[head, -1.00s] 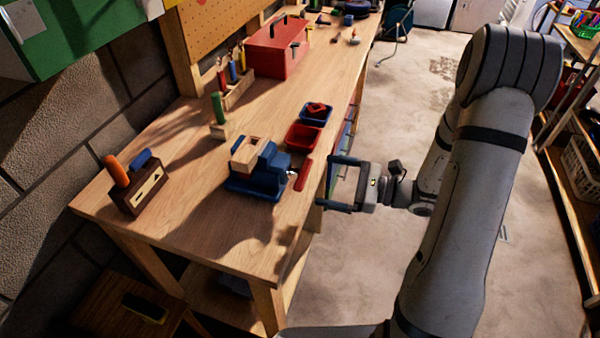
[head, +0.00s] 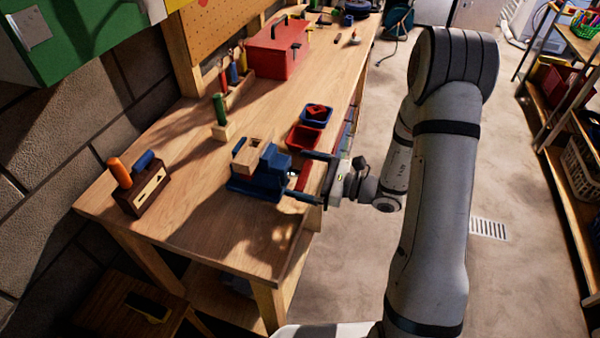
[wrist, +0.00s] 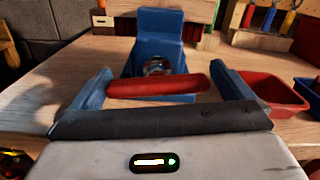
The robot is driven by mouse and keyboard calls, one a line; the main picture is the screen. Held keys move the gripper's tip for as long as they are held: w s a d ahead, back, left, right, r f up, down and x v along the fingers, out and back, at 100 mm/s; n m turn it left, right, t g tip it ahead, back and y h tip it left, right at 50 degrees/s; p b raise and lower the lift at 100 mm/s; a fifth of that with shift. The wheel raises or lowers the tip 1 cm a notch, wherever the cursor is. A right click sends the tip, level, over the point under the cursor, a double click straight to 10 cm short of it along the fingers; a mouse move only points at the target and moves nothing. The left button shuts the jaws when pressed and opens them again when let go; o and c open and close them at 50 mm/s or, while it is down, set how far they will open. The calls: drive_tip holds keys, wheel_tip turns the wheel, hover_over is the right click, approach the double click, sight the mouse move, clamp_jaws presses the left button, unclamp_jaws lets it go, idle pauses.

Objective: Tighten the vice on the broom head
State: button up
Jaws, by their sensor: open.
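The blue vice (head: 262,172) stands on the workbench near its front edge. It also shows ahead in the wrist view (wrist: 160,30). A pale wooden block, which looks like the broom head (head: 247,152), sits at the vice's jaws; how firmly it is held I cannot tell. The vice's red handle (wrist: 158,86) lies nearly level in the wrist view, in front of a round metal screw end. My gripper (head: 312,176) is open, and its two fingers (wrist: 160,90) stand on either side of the red handle. The handle's ends look close to the fingers; contact is not clear.
A red bin (head: 304,138) and a blue bin (head: 316,116) stand just behind the vice. A green-handled tool (head: 220,115) stands upright on a block. A wooden holder (head: 142,190) is at left. The bench front left is clear.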

drive_tip(key=shift+c, duration=0.3)
drive_tip(key=c, duration=0.6)
drive_tip(key=shift+w+r+m+p, duration=0.15)
drive_tip(key=shift+m+p, duration=0.2)
drive_tip(key=shift+m, duration=0.75)
drive_tip(key=shift+c, duration=0.2)
drive_tip(key=o, duration=0.7)
drive_tip(key=shift+d, duration=0.1)
drive_tip(key=b+v, duration=0.1)
drive_tip(key=v, duration=0.6)
drive_tip(key=shift+s+d+b, duration=0.2)
drive_tip(key=shift+d+b, duration=0.1)
drive_tip(key=shift+d, duration=0.05)
